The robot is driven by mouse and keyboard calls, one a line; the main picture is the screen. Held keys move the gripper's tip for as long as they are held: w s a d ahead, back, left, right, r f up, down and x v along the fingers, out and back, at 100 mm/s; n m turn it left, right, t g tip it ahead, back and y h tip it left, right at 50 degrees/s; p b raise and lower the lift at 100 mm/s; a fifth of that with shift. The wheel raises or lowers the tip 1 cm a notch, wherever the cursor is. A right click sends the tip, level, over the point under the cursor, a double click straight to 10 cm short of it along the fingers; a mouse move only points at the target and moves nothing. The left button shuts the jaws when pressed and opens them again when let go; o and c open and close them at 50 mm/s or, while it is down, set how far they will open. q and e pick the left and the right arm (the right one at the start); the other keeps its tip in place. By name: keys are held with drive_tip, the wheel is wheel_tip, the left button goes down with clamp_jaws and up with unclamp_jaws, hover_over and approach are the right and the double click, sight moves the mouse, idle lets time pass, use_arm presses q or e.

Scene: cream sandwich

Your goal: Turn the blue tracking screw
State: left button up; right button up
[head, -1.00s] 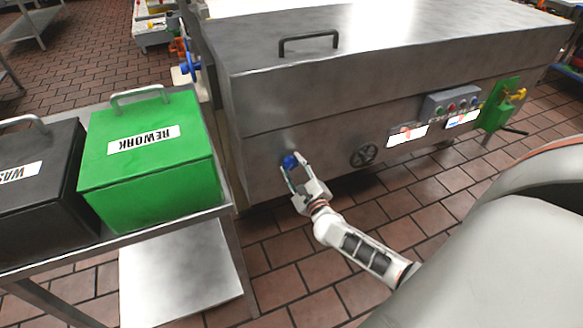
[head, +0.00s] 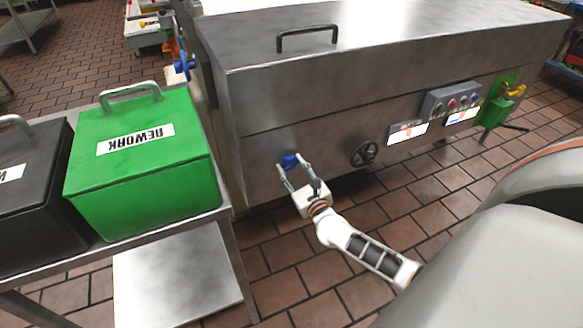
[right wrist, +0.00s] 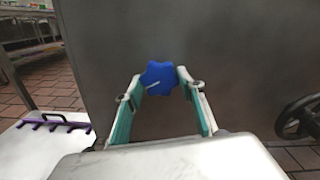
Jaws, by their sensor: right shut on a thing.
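The blue tracking screw (head: 290,162) is a lobed knob on the front metal face of the large steel machine (head: 350,105). It also shows in the right wrist view (right wrist: 158,77), with a thin pale mark on its face. My right gripper (head: 290,168) is at the knob, one fingertip on each side, and is shut on it. In the right wrist view my right gripper (right wrist: 160,82) has its pale and teal fingers on the knob's left and right lobes. My left gripper is not in view.
A dark handwheel (head: 364,152) sits right of the knob, then labels and a button box (head: 452,100). A green bin marked REWORK (head: 140,165) and a black bin (head: 30,190) stand on a metal table at left. Tiled floor (head: 300,285) is free below.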

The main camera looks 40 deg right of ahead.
drive_tip(key=o, duration=1.1)
drive_tip(key=shift+o, duration=0.2)
drive_tip(key=v, duration=1.2)
